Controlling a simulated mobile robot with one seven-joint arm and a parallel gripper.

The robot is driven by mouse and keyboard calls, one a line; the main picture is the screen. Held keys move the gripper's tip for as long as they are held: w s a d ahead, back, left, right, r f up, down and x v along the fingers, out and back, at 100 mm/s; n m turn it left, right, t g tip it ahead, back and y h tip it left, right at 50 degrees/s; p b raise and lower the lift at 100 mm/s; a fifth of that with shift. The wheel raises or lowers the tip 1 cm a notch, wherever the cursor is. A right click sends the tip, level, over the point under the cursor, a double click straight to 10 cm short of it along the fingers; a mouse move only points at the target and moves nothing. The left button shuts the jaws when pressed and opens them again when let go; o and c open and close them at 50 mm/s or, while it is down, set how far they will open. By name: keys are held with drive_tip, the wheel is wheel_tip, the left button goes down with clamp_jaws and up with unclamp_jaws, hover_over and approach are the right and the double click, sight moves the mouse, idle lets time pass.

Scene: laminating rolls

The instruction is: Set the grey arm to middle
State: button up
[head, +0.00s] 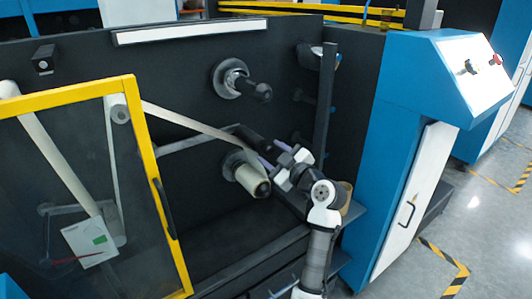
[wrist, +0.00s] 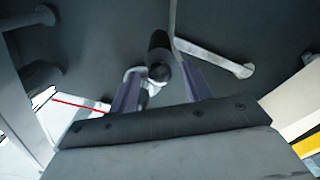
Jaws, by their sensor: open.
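The grey arm (head: 195,140) is a thin bar on the dark machine panel in the head view, sloping up to the right. A black roller (head: 252,139) sticks out at its right end. In the wrist view a pale grey arm (wrist: 215,56) runs to the right from near the black roller (wrist: 159,53). My gripper (head: 273,154) is open beside the roller, its purple fingers pointing at the panel. In the wrist view my gripper (wrist: 155,70) has one finger on each side of the roller's outer end. I cannot tell whether either finger touches it.
A cream roll (head: 250,177) on a spindle sits just below left of my gripper. A black-knobbed spindle (head: 240,82) sits above. A yellow-framed door (head: 162,210) stands at the left, and a blue cabinet (head: 390,150) at the right. A pale web strip (head: 185,121) crosses the panel.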

drive_tip(key=b+v, duration=0.2)
drive_tip(key=v, duration=0.7)
drive_tip(key=shift+s+d, duration=0.2)
drive_tip(key=shift+s, duration=0.15)
